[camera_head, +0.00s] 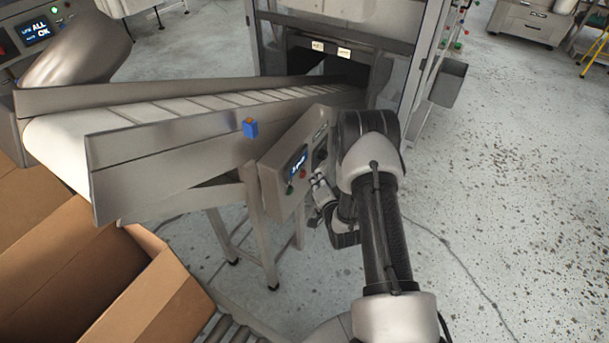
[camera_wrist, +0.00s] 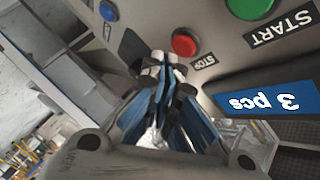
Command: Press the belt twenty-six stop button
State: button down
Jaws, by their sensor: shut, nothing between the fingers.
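A grey control box (camera_head: 272,180) with a lit display is mounted beside the inclined conveyor belt (camera_head: 150,114). In the wrist view its panel is upside down, with a red button (camera_wrist: 184,44) labelled STOP, a green button (camera_wrist: 250,7) labelled START and a blue display (camera_wrist: 262,98) reading "3 pcs". The red button also shows in the head view (camera_head: 303,174). My gripper (camera_wrist: 165,62) is shut and empty, its tips just below and left of the red button in the wrist view; I cannot tell if they touch the panel. No belt number is readable.
An open cardboard box (camera_head: 165,290) stands below the belt's near end. A caged machine (camera_head: 410,80) stands behind. The floor to the right is clear.

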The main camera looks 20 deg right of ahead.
jog(key=s+d, duration=0.1)
jog(key=s, duration=0.1)
jog(key=s+d, duration=0.2)
dwell(0.4)
dwell(0.7)
jog(key=w+a+r+n+g, duration=0.1)
jog(key=a+r+n+g, duration=0.15)
jog(key=r, duration=0.65)
jog(key=w+a+r+n+g, duration=0.1)
jog(key=a+r+n+g, duration=0.15)
jog(key=r, duration=0.75)
jog(key=s+a+r+n+g, duration=0.1)
jog(key=s+a+r+n, duration=0.25)
jog(key=s+r, duration=0.45)
jog(key=s+a+r+n+g, duration=0.1)
jog(key=s+a+r, duration=0.1)
jog(key=s, duration=0.6)
jog(key=s+a+r+n+g+y, duration=0.1)
jog(key=s+a, duration=0.3)
jog(key=s, duration=0.5)
jog(key=s+a+r+n+g, duration=0.2)
jog(key=s+a+r, duration=0.1)
jog(key=s, duration=0.6)
jog(key=shift+a+r+g+y, duration=0.2)
jog(key=shift+g+y, duration=0.1)
